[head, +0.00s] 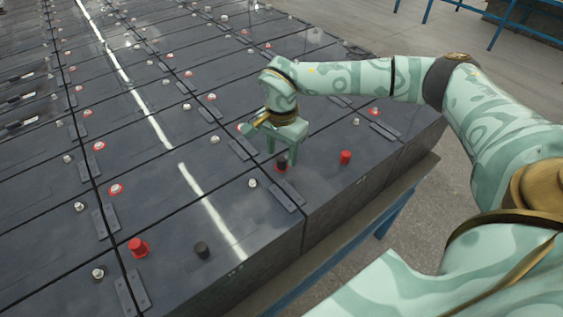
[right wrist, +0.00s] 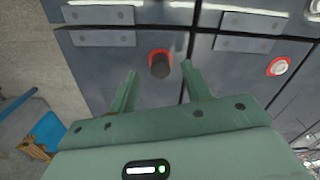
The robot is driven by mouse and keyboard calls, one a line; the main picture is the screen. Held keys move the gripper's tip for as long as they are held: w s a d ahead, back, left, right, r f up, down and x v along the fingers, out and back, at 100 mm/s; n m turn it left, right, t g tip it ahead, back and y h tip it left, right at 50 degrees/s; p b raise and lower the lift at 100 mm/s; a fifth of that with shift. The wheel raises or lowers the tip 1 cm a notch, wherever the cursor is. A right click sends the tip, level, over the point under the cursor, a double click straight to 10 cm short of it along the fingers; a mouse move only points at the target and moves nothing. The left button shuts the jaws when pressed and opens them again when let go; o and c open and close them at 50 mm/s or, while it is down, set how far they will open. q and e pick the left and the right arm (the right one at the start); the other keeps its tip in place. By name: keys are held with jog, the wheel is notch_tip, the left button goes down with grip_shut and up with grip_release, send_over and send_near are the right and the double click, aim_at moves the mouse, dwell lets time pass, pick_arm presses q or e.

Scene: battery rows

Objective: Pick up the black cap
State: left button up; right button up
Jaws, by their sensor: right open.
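A black cap (head: 282,163) sits upright on a terminal with a red ring, on top of a dark battery block. It also shows in the right wrist view (right wrist: 160,66). My right gripper (head: 282,155) is open and points down over this cap. In the right wrist view the cap lies between the two fingertips (right wrist: 159,70), with gaps at both sides. A second black cap (head: 202,250) stands on the battery nearer the front, apart from the gripper. My left gripper is not in view.
A red cap (head: 346,157) stands right of the gripper, another red cap (head: 137,247) at the front left. Bare terminals and flat connector plates (head: 285,195) dot the battery rows. A blue rail (head: 320,264) runs along the front edge, with floor beyond.

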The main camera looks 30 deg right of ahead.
jog(key=shift+f, duration=0.75)
jog(key=c, duration=1)
jog(key=shift+c, duration=0.2)
jog(key=shift+r, duration=0.15)
jog(key=shift+r, duration=0.25)
notch_tip(320, 180, up, 2)
jog(key=shift+r, duration=0.25)
jog(key=s+a+r+p, duration=0.2)
jog(key=s+a+r, duration=0.1)
jog(key=s+r, duration=0.6)
jog(key=s, duration=0.4)
jog(key=shift+s+a+r, duration=0.2)
jog(key=shift+s+r, duration=0.1)
jog(key=shift+r, duration=0.1)
jog(key=shift+r+p, duration=0.5)
jog(key=shift+r, duration=0.2)
